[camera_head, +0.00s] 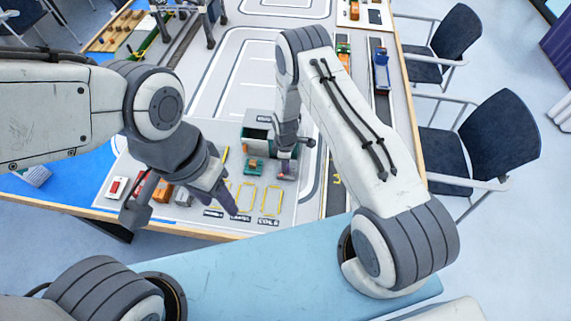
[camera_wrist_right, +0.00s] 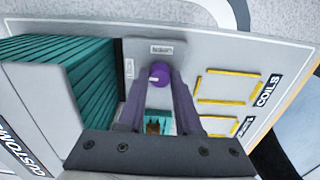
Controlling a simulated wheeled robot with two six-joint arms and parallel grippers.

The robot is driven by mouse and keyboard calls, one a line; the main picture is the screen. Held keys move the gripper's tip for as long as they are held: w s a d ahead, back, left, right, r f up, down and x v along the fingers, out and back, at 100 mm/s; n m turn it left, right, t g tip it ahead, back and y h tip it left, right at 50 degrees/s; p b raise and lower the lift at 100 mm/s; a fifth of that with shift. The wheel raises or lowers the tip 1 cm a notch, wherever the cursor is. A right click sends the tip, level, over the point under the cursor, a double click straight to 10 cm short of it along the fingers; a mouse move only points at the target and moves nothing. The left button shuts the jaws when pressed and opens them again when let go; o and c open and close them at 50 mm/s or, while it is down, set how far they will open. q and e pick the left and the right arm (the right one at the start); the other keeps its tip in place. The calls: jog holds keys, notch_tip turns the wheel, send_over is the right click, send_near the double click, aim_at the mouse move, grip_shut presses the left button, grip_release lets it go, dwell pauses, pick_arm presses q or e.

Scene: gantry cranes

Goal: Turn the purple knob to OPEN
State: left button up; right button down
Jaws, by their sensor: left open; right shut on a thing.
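The purple knob (camera_wrist_right: 159,73) sits on a grey panel (camera_wrist_right: 142,46) in the right wrist view. One small label is above it and another to its left; both are too small to read surely. My right gripper (camera_wrist_right: 158,82) is shut on the knob, with a purple-grey finger on each side. In the head view my right gripper (camera_head: 288,168) reaches down beside the green and white box (camera_head: 257,132) and hides the knob. My left gripper (camera_head: 182,208) is open and empty over the front of the table, left of the yellow outlines.
A teal ribbed container (camera_wrist_right: 70,85) stands close left of my right gripper. A small teal vehicle (camera_head: 253,166) is near it. Yellow-outlined bays, one marked COILS (camera_wrist_right: 228,87), lie to the right. Small model vehicles, including a red and white one (camera_head: 116,187), are near my left gripper.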

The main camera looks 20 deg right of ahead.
jog(key=m+b, duration=0.3)
jog(key=m, duration=0.1)
jog(key=shift+w+f, duration=0.1)
jog(key=shift+f, duration=0.05)
jog(key=m+b, duration=0.3)
jog(key=m, duration=0.1)
jog(key=shift+m, duration=0.3)
jog(key=m+b, duration=0.2)
jog(key=m, duration=0.2)
jog(key=m+b, duration=0.2)
jog(key=m, duration=0.3)
jog(key=shift+r, duration=0.2)
jog(key=shift+m, duration=0.3)
jog(key=c, duration=0.6)
grip_release()
